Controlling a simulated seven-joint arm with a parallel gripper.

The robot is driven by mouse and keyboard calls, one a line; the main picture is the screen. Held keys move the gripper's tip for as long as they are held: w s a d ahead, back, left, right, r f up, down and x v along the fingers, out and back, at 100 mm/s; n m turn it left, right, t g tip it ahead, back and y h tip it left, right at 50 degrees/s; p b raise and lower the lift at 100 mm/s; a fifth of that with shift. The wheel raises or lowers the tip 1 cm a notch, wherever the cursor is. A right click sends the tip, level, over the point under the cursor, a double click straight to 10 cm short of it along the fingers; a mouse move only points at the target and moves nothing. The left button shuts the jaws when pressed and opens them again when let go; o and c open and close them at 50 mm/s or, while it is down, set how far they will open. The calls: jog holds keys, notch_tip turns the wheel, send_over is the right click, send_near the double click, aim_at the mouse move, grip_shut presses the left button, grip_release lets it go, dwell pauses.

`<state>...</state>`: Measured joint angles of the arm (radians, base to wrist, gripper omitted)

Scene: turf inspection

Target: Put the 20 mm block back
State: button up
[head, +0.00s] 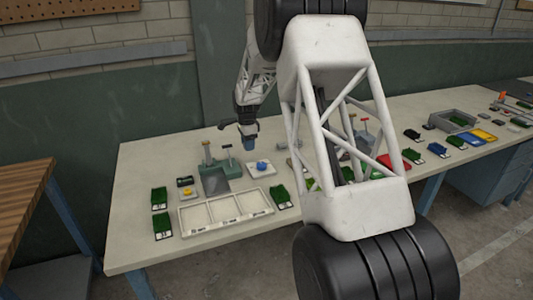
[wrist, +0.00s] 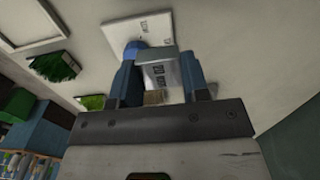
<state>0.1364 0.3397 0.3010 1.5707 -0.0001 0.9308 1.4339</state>
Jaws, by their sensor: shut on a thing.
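My gripper (head: 246,148) hangs above the back of the bench in the head view, apart from the surface below. In the wrist view, its two blue fingers (wrist: 158,62) are shut on a grey block (wrist: 163,75) with dark marking on its face. The marking is too small to read surely. The block is hard to make out in the head view. A white plate with a blue round part (head: 262,167) lies below and to the right of my gripper. The plate (wrist: 165,25) also shows beyond the fingertips in the wrist view, the blue part partly hidden behind the block and a finger.
A grey-green fixture with upright posts (head: 215,180) stands left of the plate. In front lies a white tray with three compartments (head: 226,211). Green turf samples (head: 280,194) flank it. A white plate with a yellow part (head: 189,194) is at left. My arm hides the bench's middle.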

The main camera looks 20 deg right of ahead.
jog(key=w+d, duration=0.8)
jog(key=d, duration=0.3)
jog(key=shift+w+r, duration=0.3)
jog(key=shift+r, duration=0.15)
jog(key=shift+f, duration=0.1)
send_over(266, 152)
jog(key=shift+w+f, duration=0.1)
jog(key=shift+f, duration=2.9)
jog(key=shift+f, duration=1.9)
jog(key=shift+f, duration=0.15)
jog(key=o, duration=1.2)
jog(key=shift+c, duration=0.2)
